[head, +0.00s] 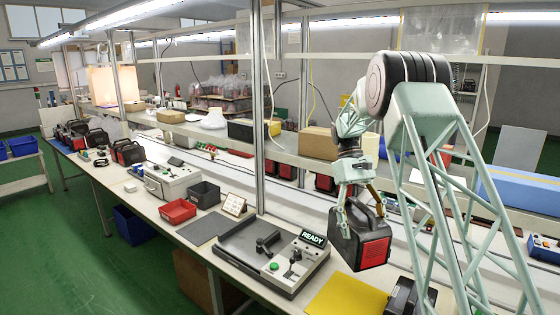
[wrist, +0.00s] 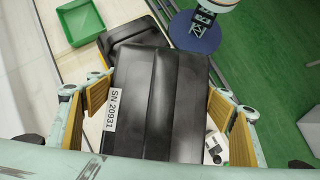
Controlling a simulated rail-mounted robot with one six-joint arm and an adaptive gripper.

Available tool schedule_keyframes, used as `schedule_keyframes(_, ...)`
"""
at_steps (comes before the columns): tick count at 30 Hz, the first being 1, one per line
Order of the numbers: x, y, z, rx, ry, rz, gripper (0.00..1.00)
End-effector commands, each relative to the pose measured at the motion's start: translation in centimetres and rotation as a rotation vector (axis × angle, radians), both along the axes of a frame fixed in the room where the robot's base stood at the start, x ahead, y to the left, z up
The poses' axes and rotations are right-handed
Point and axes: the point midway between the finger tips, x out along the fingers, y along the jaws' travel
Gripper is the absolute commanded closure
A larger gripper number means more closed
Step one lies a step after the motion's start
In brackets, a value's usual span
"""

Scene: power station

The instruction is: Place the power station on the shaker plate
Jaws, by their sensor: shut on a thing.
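The power station (head: 372,248), a black case with a red front panel, hangs upright from my gripper (head: 360,208) above the bench's front edge. In the wrist view its black top (wrist: 148,95) lies between my gripper's two padded fingers (wrist: 162,108), with a white "SN 20931" label on its left side. My gripper is shut on it. The shaker plate (head: 236,248), a dark flat plate with a black clamp, lies on the bench to the left of my gripper. Its surface is empty apart from the clamp. Its control box (head: 297,262) carries a green button, a lever and a "READY" display.
A yellow mat (head: 345,297) lies right of the control box, with another black power station (head: 408,298) beside it. An upright post (head: 258,110) rises behind the shaker plate.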

Motion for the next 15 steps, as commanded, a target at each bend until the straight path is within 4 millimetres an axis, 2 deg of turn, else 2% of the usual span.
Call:
schedule_keyframes(7,-0.3,-0.1,-1.4,0.001,0.000,-0.028,0.59)
schedule_keyframes(15,-1.3,-0.2,-5.8,0.004,-0.001,-0.116,0.59)
